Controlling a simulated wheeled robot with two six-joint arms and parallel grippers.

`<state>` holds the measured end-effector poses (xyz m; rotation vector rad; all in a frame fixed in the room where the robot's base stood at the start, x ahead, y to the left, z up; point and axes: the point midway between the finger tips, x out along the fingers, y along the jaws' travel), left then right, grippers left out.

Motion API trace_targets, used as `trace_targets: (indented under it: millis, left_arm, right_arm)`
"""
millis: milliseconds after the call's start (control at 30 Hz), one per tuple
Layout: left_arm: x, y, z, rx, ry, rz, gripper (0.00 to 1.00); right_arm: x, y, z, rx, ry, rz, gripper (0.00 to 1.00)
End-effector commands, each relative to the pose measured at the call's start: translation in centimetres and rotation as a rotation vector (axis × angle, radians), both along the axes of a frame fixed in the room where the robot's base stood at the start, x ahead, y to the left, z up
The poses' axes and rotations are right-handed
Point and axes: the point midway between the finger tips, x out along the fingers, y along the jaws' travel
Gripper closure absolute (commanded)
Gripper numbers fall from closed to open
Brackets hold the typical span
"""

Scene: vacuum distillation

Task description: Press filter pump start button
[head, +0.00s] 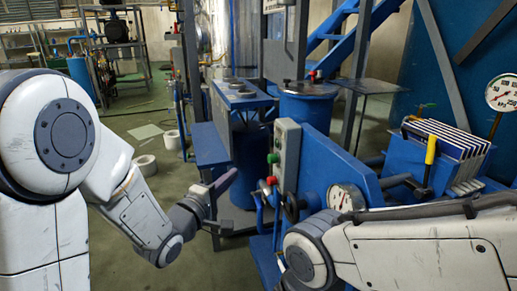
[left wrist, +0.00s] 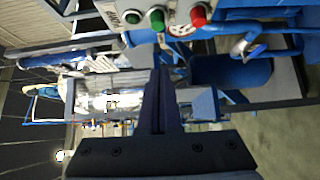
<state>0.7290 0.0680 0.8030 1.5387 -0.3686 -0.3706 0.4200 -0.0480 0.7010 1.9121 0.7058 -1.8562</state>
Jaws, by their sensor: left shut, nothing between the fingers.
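A grey control box (head: 286,155) with push buttons on its left side stands at the front end of the blue filter unit. In the head view I see a green button (head: 272,158) and a red button (head: 271,180) on it. The left wrist view shows two green buttons (left wrist: 157,16) and a red button (left wrist: 198,14) along the top edge; the labels are too small to read for sure. My left gripper (head: 232,174) is shut and empty, left of the box and apart from the buttons. In the left wrist view its fingers (left wrist: 160,78) point toward the panel.
A blue filter press (head: 395,160) with white plates and a yellow-handled lever (head: 430,152) stands at right. A pressure gauge (head: 345,198) and black handwheel (head: 291,207) sit below the box. My right arm crosses the lower right. White rolls (head: 145,165) lie on the floor.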

Motion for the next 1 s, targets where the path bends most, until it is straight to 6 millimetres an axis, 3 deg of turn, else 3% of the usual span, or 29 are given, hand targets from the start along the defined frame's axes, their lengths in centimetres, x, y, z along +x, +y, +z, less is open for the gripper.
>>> trace_targets:
  millis: [33, 233, 500, 700, 1000]
  left_arm:
    - [0.5, -0.3, 0.7, -0.002, 0.005, -0.002, 1.0]
    - [1.9, -1.0, 0.6, 0.001, 0.004, 0.0, 1.0]
    - [6.6, -4.1, 0.0, 0.0, -0.003, -0.004, 1.0]
    - [7.3, -6.4, 0.0, 0.0, -0.001, -0.003, 1.0]
    - [7.6, -7.1, 0.0, 0.0, -0.001, 0.0, 1.0]
  right_arm:
    - [0.0, 0.0, 1.6, 0.0, 0.0, 0.0, 0.47]
    - [0.0, 0.0, 4.6, 0.0, 0.0, 0.0, 0.47]
    - [0.0, 0.0, 4.2, 0.0, 0.0, 0.0, 0.47]
    - [0.0, 0.0, 4.3, 0.0, 0.0, 0.0, 0.47]
    - [0.0, 0.0, 4.4, 0.0, 0.0, 0.0, 0.47]
